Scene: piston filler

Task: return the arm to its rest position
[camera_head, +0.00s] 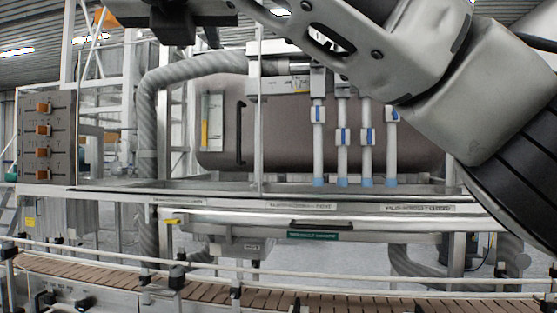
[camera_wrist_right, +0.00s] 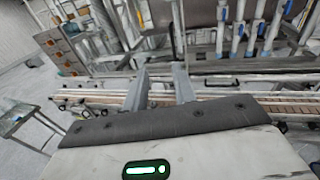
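My right arm (camera_head: 400,50) comes in from the upper right of the head view and reaches across the top toward the left. Its dark gripper end is at the top edge, left of centre, partly cut off. In the right wrist view the two grey fingers of my right gripper (camera_wrist_right: 160,70) stand apart with nothing between them. Past them lies the machine's front rail and conveyor. The gripper appears clear of the machine. My left gripper is in neither view.
The filler has a large brown tank (camera_head: 285,125), several white nozzle tubes (camera_head: 318,145) and a ribbed hose (camera_head: 147,120). A panel with orange switches (camera_head: 45,137) stands left. A brown slatted conveyor (camera_head: 205,291) with rails runs in front. A stool (camera_wrist_right: 22,117) shows at lower left.

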